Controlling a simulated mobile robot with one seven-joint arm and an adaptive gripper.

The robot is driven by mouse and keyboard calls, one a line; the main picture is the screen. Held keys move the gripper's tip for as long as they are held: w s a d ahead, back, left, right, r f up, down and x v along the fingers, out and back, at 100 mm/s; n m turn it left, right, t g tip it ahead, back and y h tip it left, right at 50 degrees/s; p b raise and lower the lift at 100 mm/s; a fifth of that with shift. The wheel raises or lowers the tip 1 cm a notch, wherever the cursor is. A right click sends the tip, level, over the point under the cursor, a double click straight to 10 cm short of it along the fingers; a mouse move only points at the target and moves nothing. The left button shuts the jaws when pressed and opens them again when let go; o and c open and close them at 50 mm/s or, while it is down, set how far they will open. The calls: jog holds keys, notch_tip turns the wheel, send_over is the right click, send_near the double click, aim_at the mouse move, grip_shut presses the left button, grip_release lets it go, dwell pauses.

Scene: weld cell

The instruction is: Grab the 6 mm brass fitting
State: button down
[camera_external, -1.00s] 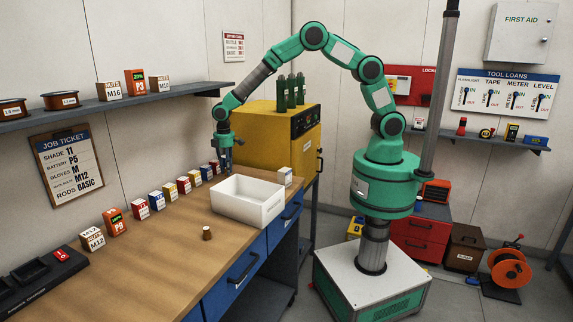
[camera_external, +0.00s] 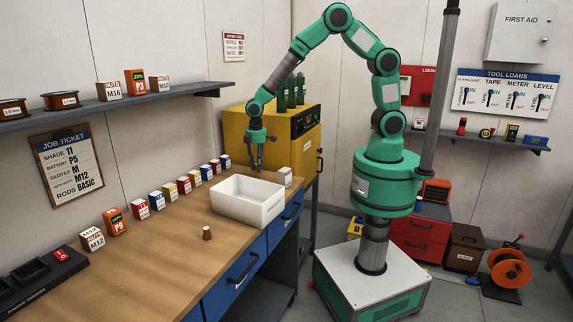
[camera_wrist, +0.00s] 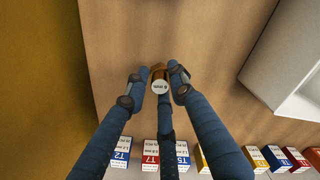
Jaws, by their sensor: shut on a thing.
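The brass fitting (camera_wrist: 158,72), with "6 mm" on its pale end, sits between the fingertips of my gripper (camera_wrist: 159,84) in the wrist view. The fingers are shut on it. In the external view my gripper (camera_external: 256,168) points down over the far end of the bench, behind the white bin and near the yellow cabinet. The held fitting is too small to make out there, and I cannot tell whether it is clear of the bench.
The white bin (camera_external: 262,217) stands on the bench (camera_external: 165,262), also at right in the wrist view (camera_wrist: 290,75). Small boxes (camera_external: 170,192) line the wall side. Another small brown fitting (camera_external: 207,234) stands in front of the bin. The yellow cabinet (camera_external: 270,135) borders the far end.

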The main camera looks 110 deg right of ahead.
jog(key=shift+s+a, duration=0.15)
jog(key=shift+s, duration=0.35)
